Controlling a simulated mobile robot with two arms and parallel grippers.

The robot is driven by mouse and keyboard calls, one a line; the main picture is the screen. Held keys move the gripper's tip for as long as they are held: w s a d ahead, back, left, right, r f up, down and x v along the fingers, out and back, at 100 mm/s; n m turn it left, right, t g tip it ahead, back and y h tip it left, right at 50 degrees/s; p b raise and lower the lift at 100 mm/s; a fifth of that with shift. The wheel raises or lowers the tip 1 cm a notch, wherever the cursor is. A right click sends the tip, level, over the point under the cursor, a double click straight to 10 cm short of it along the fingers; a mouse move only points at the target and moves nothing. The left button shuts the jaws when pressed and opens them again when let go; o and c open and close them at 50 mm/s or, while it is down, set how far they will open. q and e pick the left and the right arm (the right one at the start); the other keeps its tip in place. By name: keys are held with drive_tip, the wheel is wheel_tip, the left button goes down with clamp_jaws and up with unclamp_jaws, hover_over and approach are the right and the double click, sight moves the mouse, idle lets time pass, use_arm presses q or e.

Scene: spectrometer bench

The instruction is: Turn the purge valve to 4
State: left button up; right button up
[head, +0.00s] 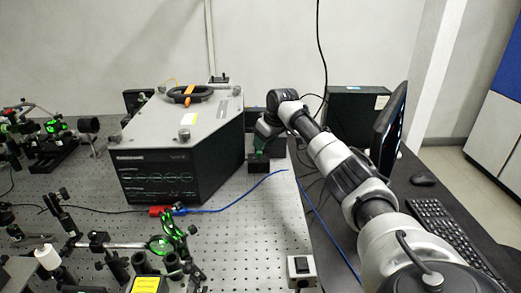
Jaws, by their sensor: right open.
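The spectrometer is a large dark box (165,178) with a grey lid (212,118), standing on the perforated bench. The lid carries a black loop handle with an orange part (188,92) and small round knobs (184,133). I cannot make out a valve dial or any numbers, so I cannot tell which part is the purge valve. My right gripper (259,163) points down close to the box's right side, low over the bench. It is open, and I see nothing held in it. Whether it touches anything is unclear. My left gripper is out of view.
Optics with green glowing parts (162,245) crowd the bench's left and front. A monitor (389,125), keyboard (450,235) and mouse (423,180) stand on the dark desk at right.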

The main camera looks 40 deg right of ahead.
sight(259, 154)
drive_tip(key=x, duration=0.5)
drive_tip(key=shift+f, duration=0.1)
drive_tip(key=shift+d, duration=0.1)
clamp_jaws()
